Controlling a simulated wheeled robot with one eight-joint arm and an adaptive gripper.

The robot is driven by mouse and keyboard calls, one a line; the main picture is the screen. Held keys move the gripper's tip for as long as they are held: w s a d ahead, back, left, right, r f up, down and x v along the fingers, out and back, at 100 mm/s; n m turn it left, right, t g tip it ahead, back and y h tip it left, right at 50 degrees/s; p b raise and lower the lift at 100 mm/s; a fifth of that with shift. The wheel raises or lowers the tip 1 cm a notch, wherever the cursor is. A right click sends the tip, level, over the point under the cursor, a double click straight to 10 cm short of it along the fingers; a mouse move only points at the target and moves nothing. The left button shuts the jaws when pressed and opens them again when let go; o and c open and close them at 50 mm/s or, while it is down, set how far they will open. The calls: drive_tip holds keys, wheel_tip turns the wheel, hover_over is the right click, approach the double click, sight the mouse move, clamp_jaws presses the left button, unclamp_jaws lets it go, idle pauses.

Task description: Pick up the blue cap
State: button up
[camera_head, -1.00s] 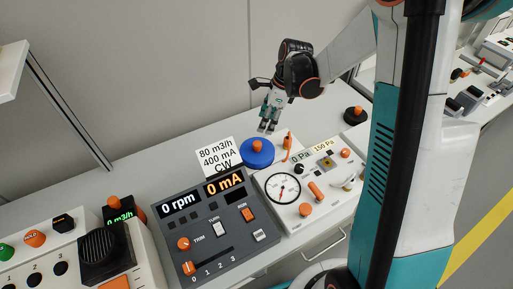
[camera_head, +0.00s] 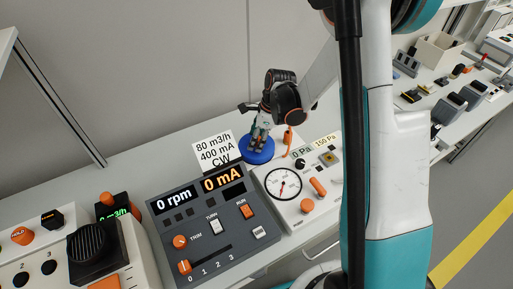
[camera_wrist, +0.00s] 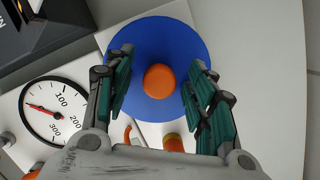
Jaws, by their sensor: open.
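The blue cap (camera_head: 257,152) is a round blue disc with an orange knob on top. It sits on the counter behind the control panels, beside the white label card. In the wrist view the blue cap (camera_wrist: 145,45) fills the upper middle, with its orange knob (camera_wrist: 160,81) between the fingers. My gripper (camera_head: 258,143) is over the cap, pointing down. In the wrist view my gripper (camera_wrist: 159,88) is open, one teal-padded finger on each side of the knob, with gaps to it. In the head view the gripper hides most of the knob.
A dark panel (camera_head: 212,232) with displays and a slider stands in front of the cap. A white gauge panel (camera_head: 298,196) is at its right, with an orange hook-like part (camera_head: 288,138) close by. The label card (camera_head: 214,150) lies left. A wall is behind.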

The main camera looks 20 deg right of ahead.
drive_tip(key=shift+f, duration=0.1)
drive_tip(key=shift+c, duration=0.5)
clamp_jaws()
